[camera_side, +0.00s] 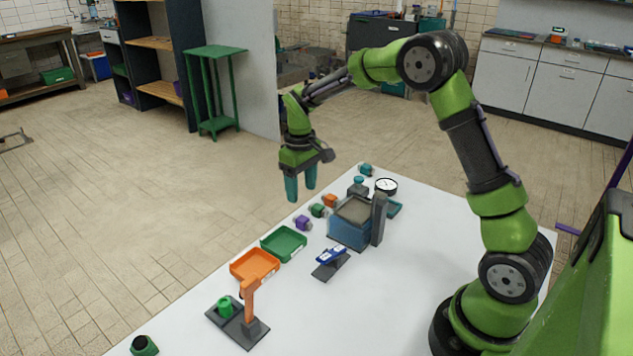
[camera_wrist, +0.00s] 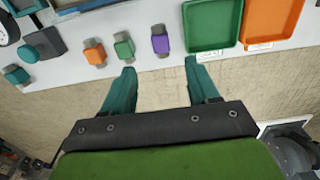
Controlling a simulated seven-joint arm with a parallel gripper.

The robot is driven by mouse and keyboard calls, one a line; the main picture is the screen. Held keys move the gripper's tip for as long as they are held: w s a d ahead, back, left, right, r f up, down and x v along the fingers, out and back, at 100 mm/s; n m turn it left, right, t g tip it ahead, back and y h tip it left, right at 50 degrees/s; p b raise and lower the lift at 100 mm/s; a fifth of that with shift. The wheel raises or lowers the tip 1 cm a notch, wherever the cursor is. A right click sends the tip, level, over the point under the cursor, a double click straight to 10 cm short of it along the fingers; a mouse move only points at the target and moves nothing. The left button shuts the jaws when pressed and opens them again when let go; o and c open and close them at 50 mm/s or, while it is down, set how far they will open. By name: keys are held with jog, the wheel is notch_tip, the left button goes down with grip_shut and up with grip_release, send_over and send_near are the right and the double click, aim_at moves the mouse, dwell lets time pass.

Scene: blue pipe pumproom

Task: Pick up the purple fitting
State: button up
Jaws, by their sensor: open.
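The purple fitting (camera_side: 303,222) stands on the white table near its far left edge, between a green fitting and the green tray. In the wrist view the purple fitting (camera_wrist: 160,42) shows beyond the fingertips, with grey ends above and below its purple middle. My gripper (camera_side: 300,197) has two teal fingers pointing down and hangs above and slightly beyond the row of fittings in the side view. In the wrist view my gripper (camera_wrist: 160,66) is open and empty, its fingers apart and the purple fitting between their lines but farther out. Nothing hides the fitting.
A green fitting (camera_wrist: 123,47), an orange fitting (camera_wrist: 95,52) and a teal fitting (camera_wrist: 17,75) line the same edge. A green tray (camera_side: 284,244) and an orange tray (camera_side: 254,265) lie close by. A blue bin (camera_side: 348,232) and a gauge (camera_side: 386,186) stand behind the row.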

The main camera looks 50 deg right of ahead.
aim_at(302, 218)
notch_tip(302, 218, down, 9)
jog(key=shift+s+r, duration=0.1)
jog(key=shift+r, duration=0.05)
grip_shut()
dwell(0.5)
